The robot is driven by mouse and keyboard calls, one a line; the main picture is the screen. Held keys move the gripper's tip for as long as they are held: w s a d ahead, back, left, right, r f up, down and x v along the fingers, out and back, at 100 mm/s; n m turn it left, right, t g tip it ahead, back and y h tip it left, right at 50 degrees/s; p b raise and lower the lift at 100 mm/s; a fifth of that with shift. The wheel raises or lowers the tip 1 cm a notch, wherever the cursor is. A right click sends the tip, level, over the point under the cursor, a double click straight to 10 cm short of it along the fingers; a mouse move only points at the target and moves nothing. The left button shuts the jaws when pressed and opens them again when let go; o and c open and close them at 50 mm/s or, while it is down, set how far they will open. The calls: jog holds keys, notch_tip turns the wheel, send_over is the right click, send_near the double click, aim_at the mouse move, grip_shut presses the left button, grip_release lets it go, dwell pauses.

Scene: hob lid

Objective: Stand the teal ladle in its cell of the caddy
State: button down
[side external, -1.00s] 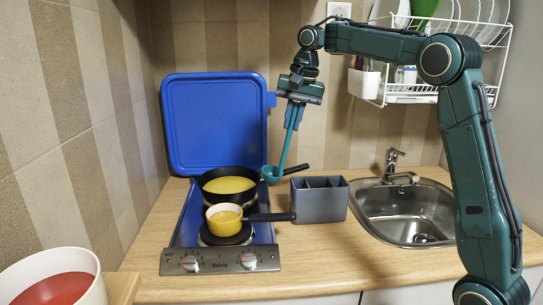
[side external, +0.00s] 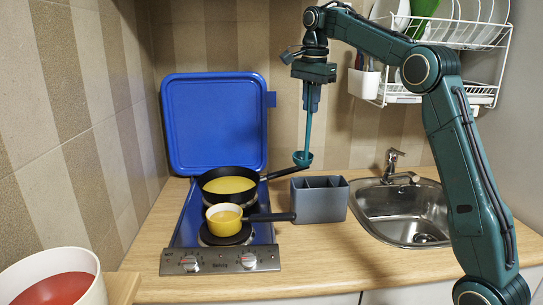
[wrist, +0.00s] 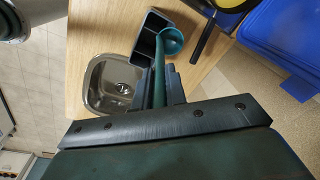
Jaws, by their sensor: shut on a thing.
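The teal ladle (side external: 303,157) hangs bowl-down from my gripper (side external: 312,90), which is shut on its handle. In the side view the bowl is just above the back left part of the grey caddy (side external: 320,204), near the tip of the black pan handle. The ladle looks nearly upright. In the wrist view the ladle (wrist: 169,42) reaches out from between the jaws (wrist: 163,95), its bowl overlapping one end of the caddy (wrist: 146,38). The caddy has dividers and open cells; how far the bowl is above it is hard to tell.
A black frying pan (side external: 229,186) with yellow contents and a yellow saucepan (side external: 224,217) stand on the hob left of the caddy. The blue lid (side external: 215,125) stands open behind. The sink (side external: 405,210) is to the right, the dish rack (side external: 440,88) above it.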

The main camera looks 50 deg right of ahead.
jog(key=r+m, duration=0.1)
jog(key=m, duration=0.1)
jog(key=s+d+r+m, duration=0.1)
jog(key=m, duration=0.2)
jog(key=s+d+r+m+g+y, duration=0.1)
jog(key=m, duration=0.1)
jog(key=shift+s+r, duration=0.2)
jog(key=shift+s, duration=0.05)
jog(key=shift+f, duration=0.2)
notch_tip(320, 180, down, 16)
dwell(2.3)
jog(key=c, duration=1.3)
grip_release()
jog(key=shift+c, duration=0.2)
